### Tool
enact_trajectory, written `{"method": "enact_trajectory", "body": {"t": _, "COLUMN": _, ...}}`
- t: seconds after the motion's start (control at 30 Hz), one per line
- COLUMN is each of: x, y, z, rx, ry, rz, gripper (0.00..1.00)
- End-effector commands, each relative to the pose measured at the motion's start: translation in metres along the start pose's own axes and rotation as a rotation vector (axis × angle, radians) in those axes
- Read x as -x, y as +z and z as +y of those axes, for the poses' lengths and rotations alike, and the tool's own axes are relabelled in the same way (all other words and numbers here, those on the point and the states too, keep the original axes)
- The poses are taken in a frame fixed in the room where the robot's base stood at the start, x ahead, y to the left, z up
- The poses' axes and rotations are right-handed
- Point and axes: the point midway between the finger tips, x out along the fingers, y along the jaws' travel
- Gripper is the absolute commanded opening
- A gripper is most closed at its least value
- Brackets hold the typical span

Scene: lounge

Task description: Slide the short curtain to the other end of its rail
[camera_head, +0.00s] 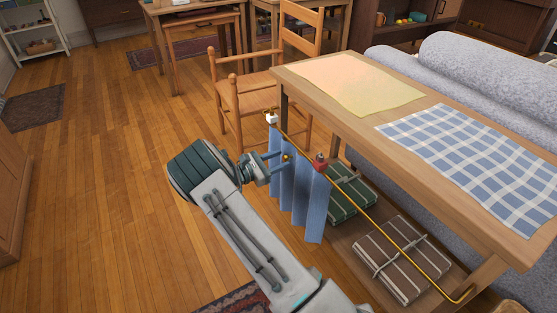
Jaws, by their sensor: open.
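A short blue curtain (303,194) hangs in folds from a thin brass rail (385,228) along the front of a wooden table (411,195). The curtain is at the far left end of the rail, and the rail to its right is bare. A white piece (271,118) sits at the rail's left end and a red piece (319,162) sits at the curtain's top right. My gripper (283,161) is open at the curtain's upper left part. I cannot tell whether it touches the cloth or a small brass knob there.
Wrapped striped parcels, one green (352,194) and one brown (402,258), lie on the table's lower shelf. A wooden chair (247,95) stands behind the curtain's end. A grey sofa (480,70) is beyond the table. The floor (95,180) at left is clear.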

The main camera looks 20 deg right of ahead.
Motion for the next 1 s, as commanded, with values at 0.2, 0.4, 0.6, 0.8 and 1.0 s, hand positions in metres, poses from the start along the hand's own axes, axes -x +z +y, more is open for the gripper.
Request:
{"method": "enact_trajectory", "body": {"t": 0.2, "x": 0.042, "y": 0.002, "z": 0.002, "rx": 0.001, "ry": 0.008, "rz": 0.002, "gripper": 0.41}}
{"method": "enact_trajectory", "body": {"t": 0.4, "x": 0.088, "y": 0.002, "z": 0.002, "rx": 0.001, "ry": 0.009, "rz": 0.003, "gripper": 0.41}}
{"method": "enact_trajectory", "body": {"t": 0.6, "x": 0.121, "y": 0.001, "z": 0.002, "rx": -0.001, "ry": 0.008, "rz": 0.001, "gripper": 0.41}}
{"method": "enact_trajectory", "body": {"t": 0.8, "x": 0.135, "y": 0.0, "z": 0.001, "rx": -0.001, "ry": 0.006, "rz": 0.001, "gripper": 0.41}}
{"method": "enact_trajectory", "body": {"t": 1.0, "x": 0.136, "y": 0.0, "z": 0.001, "rx": 0.0, "ry": 0.006, "rz": 0.001, "gripper": 0.41}}
